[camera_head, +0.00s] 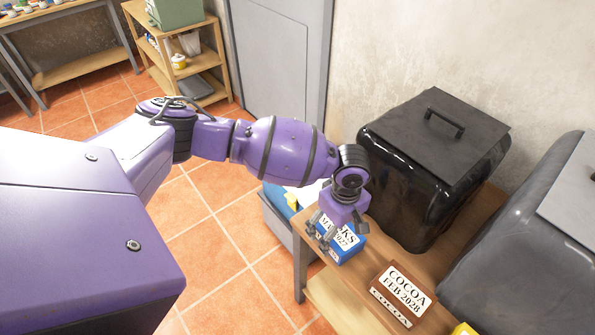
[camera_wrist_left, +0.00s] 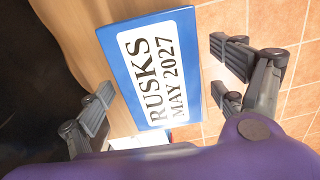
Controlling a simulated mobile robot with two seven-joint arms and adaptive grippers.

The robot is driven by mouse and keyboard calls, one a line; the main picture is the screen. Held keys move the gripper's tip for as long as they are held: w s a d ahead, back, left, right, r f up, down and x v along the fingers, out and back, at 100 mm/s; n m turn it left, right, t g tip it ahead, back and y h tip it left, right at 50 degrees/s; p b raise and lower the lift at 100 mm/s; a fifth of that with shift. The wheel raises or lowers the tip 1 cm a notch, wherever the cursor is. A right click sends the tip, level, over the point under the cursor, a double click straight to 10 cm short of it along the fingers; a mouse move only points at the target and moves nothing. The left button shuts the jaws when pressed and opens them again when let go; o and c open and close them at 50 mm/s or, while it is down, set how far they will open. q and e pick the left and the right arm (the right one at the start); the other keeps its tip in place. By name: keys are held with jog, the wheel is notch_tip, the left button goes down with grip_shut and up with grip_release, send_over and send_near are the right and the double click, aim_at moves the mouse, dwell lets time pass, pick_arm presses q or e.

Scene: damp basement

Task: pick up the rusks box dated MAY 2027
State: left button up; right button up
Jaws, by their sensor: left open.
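The blue rusks box (camera_head: 346,243) stands near the left edge of the wooden table. In the left wrist view its white label (camera_wrist_left: 155,75) reads RUSKS MAY 2027, and the blue box (camera_wrist_left: 202,98) lies between my fingers. My left gripper (camera_head: 330,238) is over the box with its fingers spread. In the left wrist view the left gripper (camera_wrist_left: 165,105) is open, with gaps between the fingers and the box sides. In the head view the gripper hides part of the label. My right gripper is not in view.
A brown cocoa box (camera_head: 378,309) marked FEB 2028 stands to the right on the table (camera_head: 345,287). A black lidded bin (camera_head: 405,185) and a grey one (camera_head: 510,260) stand behind. A yellow item (camera_head: 464,329) shows at the bottom. A grey container (camera_head: 283,222) sits below, left of the table.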

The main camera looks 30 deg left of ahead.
pick_arm(q)
jog(key=shift+w+r, duration=0.1)
jog(key=c, duration=1.4)
jog(key=shift+c, duration=0.2)
